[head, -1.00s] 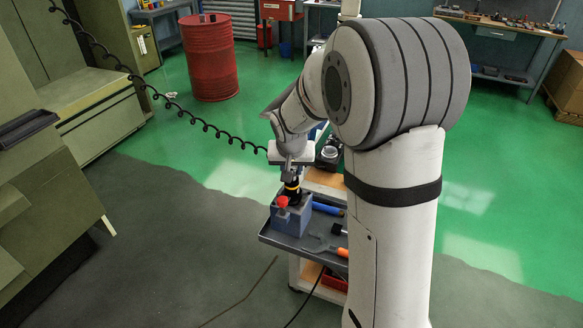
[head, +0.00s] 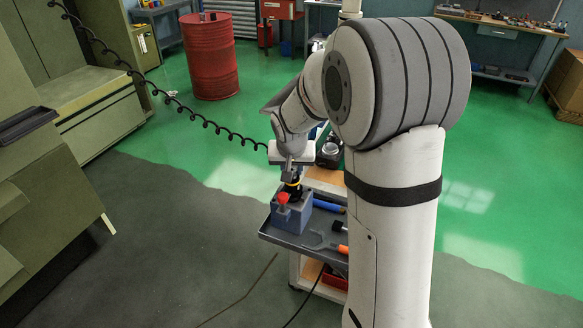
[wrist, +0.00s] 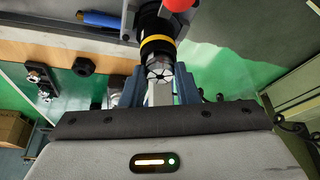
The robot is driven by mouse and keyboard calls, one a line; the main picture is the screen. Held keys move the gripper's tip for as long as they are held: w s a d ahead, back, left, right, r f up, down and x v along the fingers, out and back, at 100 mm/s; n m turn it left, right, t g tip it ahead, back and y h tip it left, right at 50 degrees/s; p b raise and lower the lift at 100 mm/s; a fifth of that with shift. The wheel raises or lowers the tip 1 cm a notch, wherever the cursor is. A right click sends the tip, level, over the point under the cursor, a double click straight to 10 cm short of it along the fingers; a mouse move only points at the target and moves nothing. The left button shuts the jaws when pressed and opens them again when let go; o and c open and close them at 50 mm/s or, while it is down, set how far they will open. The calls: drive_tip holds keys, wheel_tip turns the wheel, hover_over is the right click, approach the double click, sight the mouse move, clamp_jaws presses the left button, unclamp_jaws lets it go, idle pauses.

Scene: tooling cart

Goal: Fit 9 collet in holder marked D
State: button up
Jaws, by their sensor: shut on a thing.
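My gripper (wrist: 160,88) is shut on a small silver slotted collet (wrist: 159,74). The collet's slotted face is at the mouth of a black holder with a yellow ring (wrist: 157,44). How far it sits inside I cannot tell. The holder stands in a blue-grey block (head: 292,216) on the cart, and a red knob (head: 283,197) shows on the block's front. In the head view my gripper (head: 291,174) is right above the holder, whose yellow ring (head: 293,187) shows. No letter or number marking is readable.
The cart's dark grey tray (head: 285,240) also bears a blue-handled tool (head: 328,206) and an orange-handled tool (head: 343,249). In the wrist view, black round parts (wrist: 84,66) lie on the wooden surface at left. A red drum (head: 209,57) stands far behind on open floor.

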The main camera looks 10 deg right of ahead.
idle(0.3)
drive_tip(key=o, duration=1.1)
drive_tip(key=d+b+v, duration=0.1)
drive_tip(key=v, duration=0.7)
drive_tip(key=s+n+y, duration=0.1)
drive_tip(key=s+n, duration=0.1)
drive_tip(key=s, duration=2.3)
drive_tip(key=shift+r+n+g, duration=0.25)
drive_tip(key=shift+n+g, duration=0.15)
